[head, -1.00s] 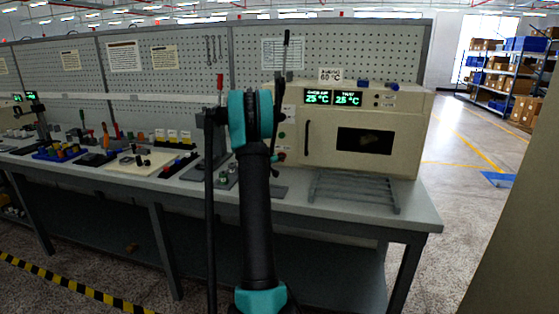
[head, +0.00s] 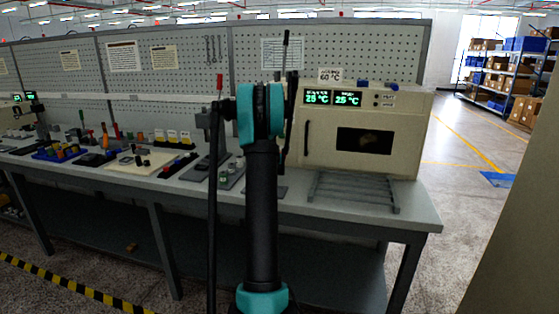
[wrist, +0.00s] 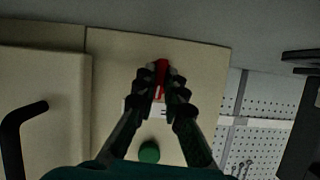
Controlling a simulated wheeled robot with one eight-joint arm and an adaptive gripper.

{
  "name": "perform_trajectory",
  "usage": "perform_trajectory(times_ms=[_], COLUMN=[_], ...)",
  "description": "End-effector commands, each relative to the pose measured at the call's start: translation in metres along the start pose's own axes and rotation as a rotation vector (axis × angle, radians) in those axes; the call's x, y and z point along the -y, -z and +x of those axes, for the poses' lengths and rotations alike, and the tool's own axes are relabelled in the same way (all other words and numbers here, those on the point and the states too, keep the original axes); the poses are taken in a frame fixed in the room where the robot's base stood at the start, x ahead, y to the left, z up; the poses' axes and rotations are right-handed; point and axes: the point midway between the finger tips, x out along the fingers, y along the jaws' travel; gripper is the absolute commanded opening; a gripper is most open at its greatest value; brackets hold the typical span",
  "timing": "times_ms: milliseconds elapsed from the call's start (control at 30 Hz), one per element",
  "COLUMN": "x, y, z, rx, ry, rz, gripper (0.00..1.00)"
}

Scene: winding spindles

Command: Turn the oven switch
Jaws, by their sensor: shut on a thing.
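The oven (head: 408,150) is a cream box on the right end of the workbench, with green displays reading about 25 °C and a dark window. In the wrist view its front panel (wrist: 112,75) fills the middle. The red oven switch (wrist: 161,70) is a small upright lever on a white label. My gripper (wrist: 161,88) is shut on it, one black finger on each side, hiding its lower part. A round green button (wrist: 149,152) lies below the switch. In the head view my arm covers the switch and the fingertips.
The black oven door handle (wrist: 22,130) is left of my gripper in the wrist view. A grey rack (head: 352,190) lies before the oven. A pegboard (head: 165,75) stands behind the bench. Tools and fixtures crowd the bench to the left.

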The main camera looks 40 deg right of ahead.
Motion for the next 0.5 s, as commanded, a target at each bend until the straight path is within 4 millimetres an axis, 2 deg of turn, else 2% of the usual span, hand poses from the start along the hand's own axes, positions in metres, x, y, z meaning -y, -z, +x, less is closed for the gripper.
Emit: perform_trajectory(times_ms=[500], x=[-0.0028], y=[-0.0002], z=[0.0003], rx=[-0.001], ry=[0.158], rz=[0.383], gripper=[0.00])
